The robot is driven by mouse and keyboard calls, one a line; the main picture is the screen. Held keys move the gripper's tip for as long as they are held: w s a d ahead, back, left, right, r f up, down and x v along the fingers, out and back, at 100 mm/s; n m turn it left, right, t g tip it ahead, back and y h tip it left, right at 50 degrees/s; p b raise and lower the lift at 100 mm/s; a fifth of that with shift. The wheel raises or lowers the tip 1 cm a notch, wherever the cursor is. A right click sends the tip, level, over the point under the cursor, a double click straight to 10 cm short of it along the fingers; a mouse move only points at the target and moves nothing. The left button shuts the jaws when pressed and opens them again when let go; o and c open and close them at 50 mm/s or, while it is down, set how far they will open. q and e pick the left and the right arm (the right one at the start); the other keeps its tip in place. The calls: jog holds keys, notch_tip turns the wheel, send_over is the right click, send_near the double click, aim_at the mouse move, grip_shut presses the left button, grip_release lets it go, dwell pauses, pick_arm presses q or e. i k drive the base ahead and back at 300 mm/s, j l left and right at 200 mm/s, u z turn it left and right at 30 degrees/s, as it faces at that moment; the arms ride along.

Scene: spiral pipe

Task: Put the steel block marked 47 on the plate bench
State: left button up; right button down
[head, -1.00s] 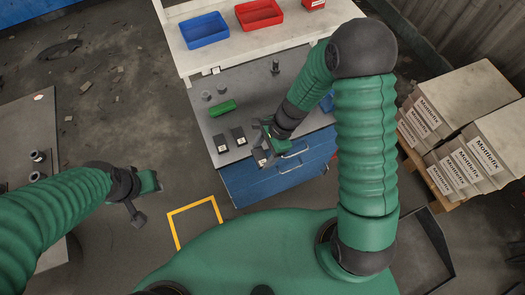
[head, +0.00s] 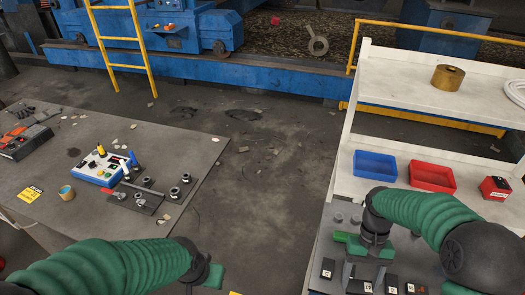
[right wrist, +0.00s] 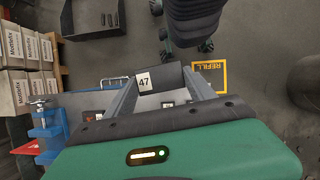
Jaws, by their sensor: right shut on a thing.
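The dark steel block marked 47 (right wrist: 158,79) sits between the fingers of my right gripper (right wrist: 165,90) in the right wrist view, its white label showing. In the head view my right gripper (head: 364,274) is shut on this block (head: 366,287), low over the grey-topped bench (head: 322,245) at the right. Other dark labelled blocks (head: 328,268) stand beside it there. My left gripper (head: 203,277) is at the bottom centre; its fingers are too unclear to tell their state. A second grey bench (head: 110,215) stands at the left. I cannot tell which is the plate bench.
The left bench carries a blue-and-white device (head: 100,172), a dark plate with metal fittings (head: 140,197), a tape roll (head: 66,192) and a yellow card (head: 30,193). Blue (head: 375,166) and red (head: 432,177) bins stand behind the right bench. Open floor (head: 260,170) separates the benches.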

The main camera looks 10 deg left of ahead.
aim_at(89, 202)
jog(key=i+j+u, duration=0.1)
jog(key=j+u, duration=0.25)
jog(key=j, duration=0.15)
jog(key=i+j+u, duration=0.15)
jog(key=j+u, duration=0.2)
jog(key=i+j+u, duration=0.35)
jog(key=j, duration=0.15)
jog(key=i+j+u, duration=0.15)
jog(key=j+u, duration=0.2)
jog(key=i+j, duration=0.5)
jog(key=i+l+u, duration=0.1)
jog(key=i, duration=0.4)
